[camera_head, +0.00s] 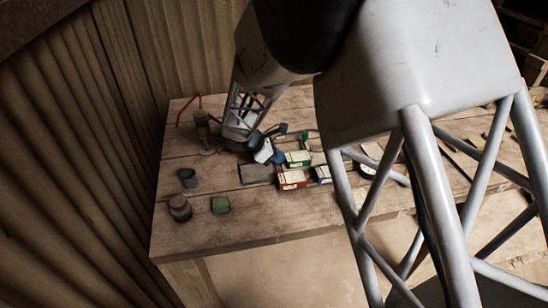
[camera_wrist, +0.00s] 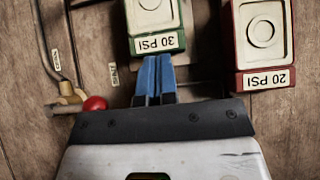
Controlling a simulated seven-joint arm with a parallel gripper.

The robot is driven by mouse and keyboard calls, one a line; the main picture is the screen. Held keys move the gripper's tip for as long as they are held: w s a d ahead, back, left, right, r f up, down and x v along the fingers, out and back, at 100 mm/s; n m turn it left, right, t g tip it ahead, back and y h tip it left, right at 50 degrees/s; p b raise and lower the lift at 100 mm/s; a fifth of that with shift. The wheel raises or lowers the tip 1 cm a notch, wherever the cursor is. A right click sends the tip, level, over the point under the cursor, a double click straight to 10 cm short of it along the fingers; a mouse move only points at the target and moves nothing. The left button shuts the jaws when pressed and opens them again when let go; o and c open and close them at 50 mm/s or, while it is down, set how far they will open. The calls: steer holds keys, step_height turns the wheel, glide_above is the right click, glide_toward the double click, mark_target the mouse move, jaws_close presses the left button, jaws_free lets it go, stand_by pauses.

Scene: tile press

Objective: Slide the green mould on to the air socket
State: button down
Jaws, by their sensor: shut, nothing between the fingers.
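The green mould (camera_wrist: 155,22) lies at the top middle of the wrist view, with a cream top and a "30 PSI" label on its near face. In the head view the green mould (camera_head: 298,158) lies beyond the red one. My gripper (camera_wrist: 158,62) is shut and empty, its blue fingertips close together at the mould's labelled face. I cannot tell whether they touch it. In the head view my gripper (camera_head: 272,154) is just left of the green mould. I cannot clearly pick out the air socket; a brass fitting with a red ball (camera_wrist: 95,103) and a pipe is at left.
A red mould (camera_wrist: 262,45) marked "20 PSI" lies right of the green one. A blue mould (camera_head: 322,174) is nearby.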

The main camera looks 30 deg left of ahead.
mark_target(299, 156)
steer(key=shift+w, duration=0.1)
steer(key=w+d, duration=0.7)
steer(key=shift+w+d, duration=0.2)
steer(key=shift+d, duration=0.1)
steer(key=shift+d, duration=0.1)
stand_by(0.5)
steer(key=shift+s+a, duration=0.45)
steer(key=shift+a, duration=0.05)
steer(key=shift+s+a, duration=1.1)
steer(key=shift+a, duration=0.1)
steer(key=v, duration=1)
steer(key=shift+w+d+r, duration=0.1)
steer(key=shift+r, duration=0.1)
